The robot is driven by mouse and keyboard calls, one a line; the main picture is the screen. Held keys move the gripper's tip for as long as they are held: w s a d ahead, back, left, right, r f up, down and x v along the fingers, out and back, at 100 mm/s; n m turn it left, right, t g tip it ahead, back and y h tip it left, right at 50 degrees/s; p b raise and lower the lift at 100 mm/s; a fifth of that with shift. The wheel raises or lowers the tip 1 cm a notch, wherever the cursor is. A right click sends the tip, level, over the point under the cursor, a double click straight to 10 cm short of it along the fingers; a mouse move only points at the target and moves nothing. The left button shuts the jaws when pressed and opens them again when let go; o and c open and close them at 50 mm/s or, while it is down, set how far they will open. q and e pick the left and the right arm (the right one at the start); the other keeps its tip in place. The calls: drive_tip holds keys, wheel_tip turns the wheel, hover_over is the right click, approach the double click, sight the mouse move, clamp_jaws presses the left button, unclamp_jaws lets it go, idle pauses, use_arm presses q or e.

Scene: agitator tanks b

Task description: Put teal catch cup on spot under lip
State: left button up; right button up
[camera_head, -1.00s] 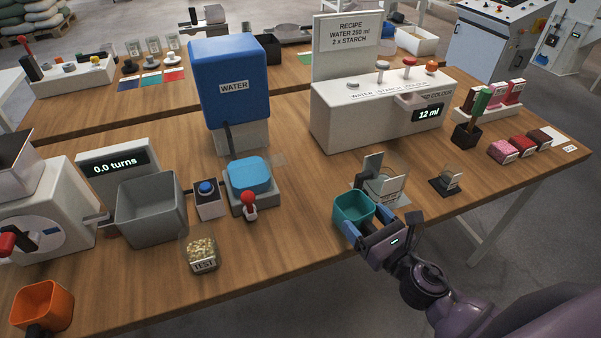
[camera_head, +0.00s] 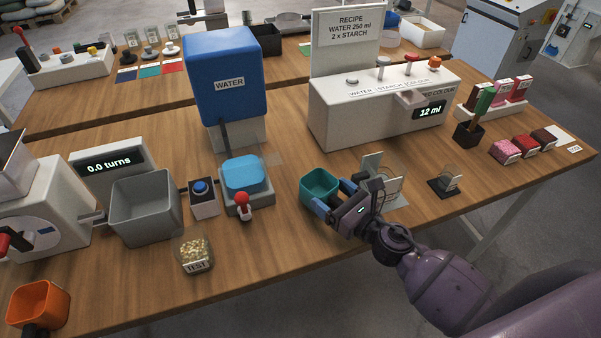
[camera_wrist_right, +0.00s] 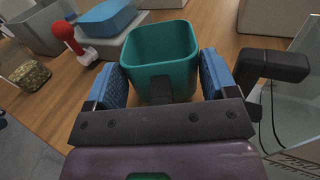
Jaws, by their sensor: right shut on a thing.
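The teal catch cup (camera_head: 320,186) is upright, open side up, over the wooden table right of the scale-like stand with the blue pad. My right gripper (camera_head: 332,203) is shut on it, and the right wrist view shows the teal cup (camera_wrist_right: 160,57) between the two blue finger pads (camera_wrist_right: 160,82). I cannot tell whether the cup touches the table. Several lips could match: the white dispenser box has a spout-like lip (camera_head: 408,97) beside its "12 ml" display. No marked spot under it shows clearly. My left gripper is not in view.
A red-knobbed grey stand with a blue pad (camera_head: 244,174) is left of the cup. The blue water tank (camera_head: 228,75) and white dispenser (camera_head: 345,122) stand behind. Table between cup and dispenser is mostly clear.

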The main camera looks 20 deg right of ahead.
sight(309, 177)
drive_tip(key=x, duration=0.7)
drive_tip(key=shift+p, duration=0.3)
drive_tip(key=x, duration=0.3)
drive_tip(key=shift+w+a, duration=0.2)
drive_tip(key=shift+w, duration=0.15)
drive_tip(key=shift+f, duration=0.7)
drive_tip(key=shift+f+b, duration=0.15)
drive_tip(key=shift+b, duration=0.15)
drive_tip(key=shift+s, duration=0.1)
drive_tip(key=shift+f, duration=0.1)
drive_tip(key=o, duration=0.7)
